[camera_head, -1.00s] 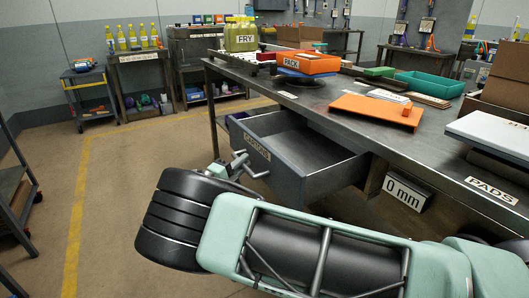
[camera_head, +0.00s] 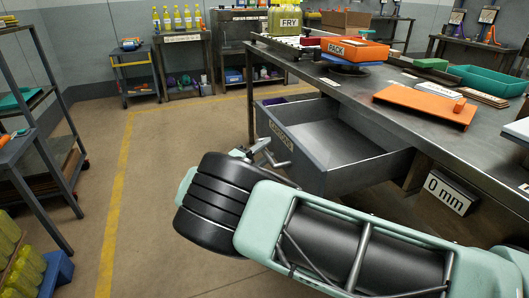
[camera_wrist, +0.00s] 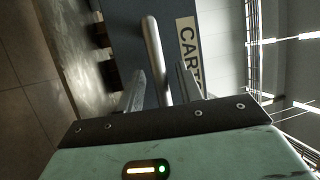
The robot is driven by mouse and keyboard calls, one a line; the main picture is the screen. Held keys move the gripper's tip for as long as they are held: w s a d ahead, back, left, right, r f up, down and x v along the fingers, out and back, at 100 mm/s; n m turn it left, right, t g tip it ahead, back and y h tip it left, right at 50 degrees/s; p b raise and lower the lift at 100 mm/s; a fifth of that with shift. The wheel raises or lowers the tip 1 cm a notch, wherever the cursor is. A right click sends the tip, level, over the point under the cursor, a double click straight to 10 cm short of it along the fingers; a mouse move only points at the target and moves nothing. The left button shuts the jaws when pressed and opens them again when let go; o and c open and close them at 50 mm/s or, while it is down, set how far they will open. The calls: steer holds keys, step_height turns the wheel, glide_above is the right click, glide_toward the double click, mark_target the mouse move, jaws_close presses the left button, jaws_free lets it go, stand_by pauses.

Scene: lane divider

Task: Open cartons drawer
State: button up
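The cartons drawer (camera_head: 335,150) stands pulled out from under the steel workbench, and its inside looks empty. Its front carries a CARTONS label (camera_head: 281,137), partly seen in the wrist view (camera_wrist: 188,58). A grey bar handle (camera_head: 268,150) sticks out from the front. My gripper (camera_head: 243,153) is at the handle, at the left of the drawer front. In the wrist view, the two fingers of my gripper (camera_wrist: 160,85) are spread, with the handle bar (camera_wrist: 152,45) showing between them and gaps on both sides. I cannot tell how deep the bar sits between the fingers.
The workbench (camera_head: 400,125) holds an orange PACK bin (camera_head: 355,50), an orange board (camera_head: 425,103) and a teal tray (camera_head: 500,80). A shelf rack (camera_head: 50,150) and yellow bottles (camera_head: 22,258) stand at the left. The floor between, with a yellow line (camera_head: 118,190), is clear.

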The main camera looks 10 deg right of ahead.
steer(key=shift+a, duration=0.1)
steer(key=v, duration=1.7)
steer(key=shift+s, duration=0.1)
steer(key=s+d+r+m+g+y, duration=0.1)
steer(key=s+d+m+g+y, duration=0.35)
steer(key=d+m+g, duration=0.55)
steer(key=s+d+r+m+y, duration=0.2)
steer(key=s+r+m+y, duration=0.2)
steer(key=s+m, duration=0.5)
steer(key=s+d+r+m+g+y, duration=0.1)
steer(key=s+d+r+m+y, duration=0.2)
steer(key=s+m, duration=0.55)
steer(key=s+d+r+m+y, duration=0.1)
steer(key=s+r+m+y, duration=0.4)
steer(key=s+m, duration=0.4)
step_height(320, 180, up, 18)
steer(key=s+p, duration=0.1)
steer(key=p, duration=1.8)
steer(key=shift+r+y+p, duration=0.25)
steer(key=shift+y+p, duration=0.1)
steer(key=shift+p, duration=0.05)
